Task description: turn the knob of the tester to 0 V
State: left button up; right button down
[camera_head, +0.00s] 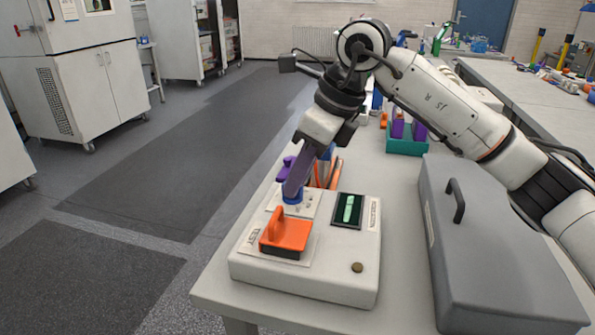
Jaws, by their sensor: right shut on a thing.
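The tester (325,285) is a white box near the front corner of the table. Its top has a lit green display (348,209), an orange lever-like part (287,231) on a dark base and a small brass-coloured round part (357,267). A blue knob (292,199) sits at the back left of its top. My right gripper (293,187), with purple fingers, reaches down from behind and is shut on the knob. The fingers cover most of the knob, and its pointer and any scale marks are too small or hidden to read. My left gripper is not in view.
A grey case (490,245) with a dark handle stands on the table (402,290) right of the tester. Orange-handled tools (331,175) stand behind the tester. A teal bin (405,145) with purple items is farther back. The floor to the left is open.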

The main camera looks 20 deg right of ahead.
jog(key=shift+w+d+r+n+y+p, duration=0.15)
jog(key=shift+r+n+y+p, duration=0.15)
jog(key=shift+n+p, duration=0.45)
jog(key=n+g+p, duration=0.1)
jog(key=n, duration=0.2)
jog(key=shift+w+p, duration=0.1)
jog(key=shift+p, duration=0.25)
jog(key=n+g+p, duration=0.1)
jog(key=n+p, duration=0.1)
jog(key=shift+w+n+y, duration=0.1)
jog(key=shift+n+y, duration=0.2)
jog(key=shift+n, duration=0.05)
jog(key=n+g+p, duration=0.1)
jog(key=n+p, duration=0.1)
jog(key=n, duration=0.1)
jog(key=shift+w+g, duration=0.2)
jog(key=shift+g, duration=0.2)
jog(key=shift+f+n+g+p, duration=0.1)
jog(key=shift+n+g+p, duration=0.25)
jog(key=shift+n, duration=0.75)
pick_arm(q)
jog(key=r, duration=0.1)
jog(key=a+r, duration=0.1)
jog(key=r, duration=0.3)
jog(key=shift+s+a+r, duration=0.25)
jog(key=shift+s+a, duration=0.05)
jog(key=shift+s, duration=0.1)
pick_arm(e)
jog(key=shift+w+n, duration=0.1)
jog(key=shift+n, duration=0.5)
